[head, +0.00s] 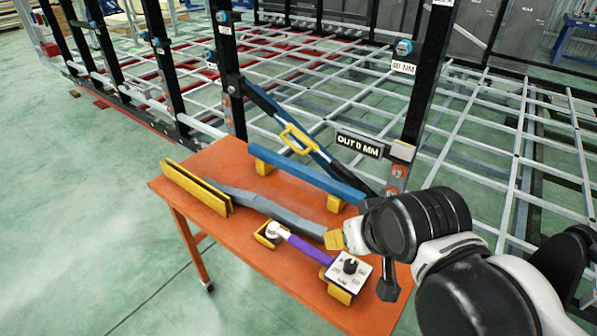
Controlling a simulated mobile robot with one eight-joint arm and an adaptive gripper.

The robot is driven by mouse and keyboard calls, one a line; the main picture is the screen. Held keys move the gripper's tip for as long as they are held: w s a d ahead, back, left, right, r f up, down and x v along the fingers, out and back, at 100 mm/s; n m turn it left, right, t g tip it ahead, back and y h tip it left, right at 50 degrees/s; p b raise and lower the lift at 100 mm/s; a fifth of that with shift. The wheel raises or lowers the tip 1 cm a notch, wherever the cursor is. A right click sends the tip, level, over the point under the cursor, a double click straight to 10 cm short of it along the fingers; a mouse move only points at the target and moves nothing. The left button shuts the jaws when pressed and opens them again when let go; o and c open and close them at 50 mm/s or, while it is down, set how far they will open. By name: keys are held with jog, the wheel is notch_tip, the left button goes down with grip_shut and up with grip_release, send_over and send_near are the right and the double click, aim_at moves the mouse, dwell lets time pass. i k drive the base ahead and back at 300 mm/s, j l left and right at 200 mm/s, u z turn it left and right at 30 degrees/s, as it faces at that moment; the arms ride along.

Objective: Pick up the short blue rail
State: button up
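A short blue rail (305,175) lies along the far side of the orange table, raised on yellow supports near its two ends. Its right end runs close to my arm's end in the picture. My gripper (362,230) is at the table's right end, to the right of and nearer than the rail. I see no contact with the rail. A second blue bar (270,108) with a yellow handle leans diagonally behind the table, against the chassis.
The orange table (185,190) also holds a yellow channel (195,187), a grey bar (265,205), a purple-handled tool (305,247) and a white block with a black knob (348,270). The chassis and its black posts (425,75) stand behind. Green floor is clear at left.

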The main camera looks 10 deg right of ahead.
aim_at(349, 194)
jog(key=i+j+z, duration=0.1)
jog(key=j+z, duration=0.2)
jog(key=j, duration=0.5)
jog(key=j+z, duration=0.35)
jog(key=j, duration=0.45)
jog(key=i+j+z, duration=0.45)
jog(key=i+l, duration=0.1)
jog(key=i, duration=0.05)
